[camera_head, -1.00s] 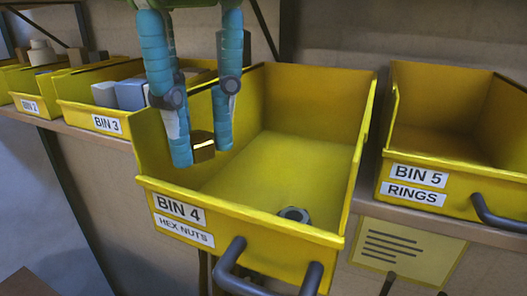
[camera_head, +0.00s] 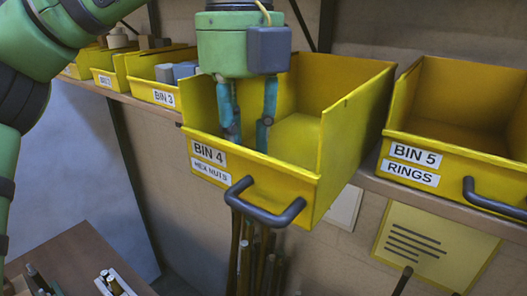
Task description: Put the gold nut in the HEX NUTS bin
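BIN 4, labelled HEX NUTS (camera_head: 208,162), is a yellow open-topped bin in the middle of the head view. My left gripper (camera_head: 248,138) points down inside it, with its green body above the bin and its two blue fingers apart. The fingertips reach down behind the front wall, so their ends are hidden. The gold nut is not visible now, and I cannot tell whether it is between the fingertips or on the bin floor. The dark nut seen earlier on the bin floor is also hidden. My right gripper is not in view.
BIN 5 RINGS (camera_head: 412,171) stands to the right and BIN 3 (camera_head: 164,98) to the left on the same shelf. A dark handle (camera_head: 262,205) sticks out from the front of BIN 4. A brown table (camera_head: 75,255) is at the lower left.

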